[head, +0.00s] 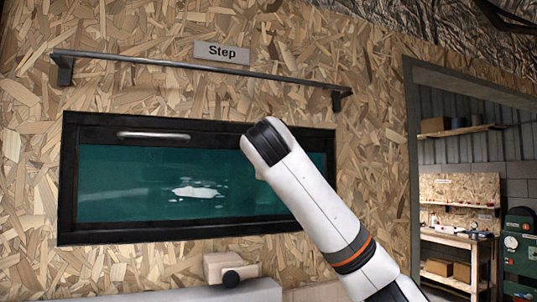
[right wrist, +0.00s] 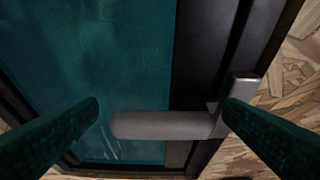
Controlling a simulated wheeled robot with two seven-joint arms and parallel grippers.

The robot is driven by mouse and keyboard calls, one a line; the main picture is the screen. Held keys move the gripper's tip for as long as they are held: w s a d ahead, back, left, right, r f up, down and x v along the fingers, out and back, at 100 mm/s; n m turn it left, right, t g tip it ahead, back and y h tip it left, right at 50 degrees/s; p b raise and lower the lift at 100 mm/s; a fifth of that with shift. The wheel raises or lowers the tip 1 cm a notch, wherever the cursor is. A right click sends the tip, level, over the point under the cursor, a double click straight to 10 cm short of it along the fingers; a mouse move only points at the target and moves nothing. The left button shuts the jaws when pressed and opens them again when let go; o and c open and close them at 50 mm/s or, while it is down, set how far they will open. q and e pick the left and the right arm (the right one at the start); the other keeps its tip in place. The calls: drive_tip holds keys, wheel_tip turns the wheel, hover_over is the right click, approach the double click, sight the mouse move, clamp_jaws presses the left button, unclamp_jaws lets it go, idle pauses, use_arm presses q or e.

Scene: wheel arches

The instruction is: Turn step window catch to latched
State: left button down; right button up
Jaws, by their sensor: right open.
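The Step window (head: 130,190) has a black frame and teal glass, set in a chipboard wall under a "Step" label. Its catch (right wrist: 160,125) is a grey lever in the right wrist view, lying across the picture over the glass and dark frame, with its mount (right wrist: 243,92) at the right. My right gripper (right wrist: 165,108) is open, one finger on each side of the lever. The right finger overlaps the mount in the picture; I cannot tell whether it touches. In the head view my right arm hides the catch and the gripper. My left gripper is not in view.
A grey rail (head: 200,72) runs above the window. A silver bar handle (head: 153,135) sits on the window's upper part. A doorway at the right opens onto a workbench (head: 455,238) and shelves.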

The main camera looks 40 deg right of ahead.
drive_tip(key=b+v, duration=0.5)
drive_tip(key=v, duration=0.7)
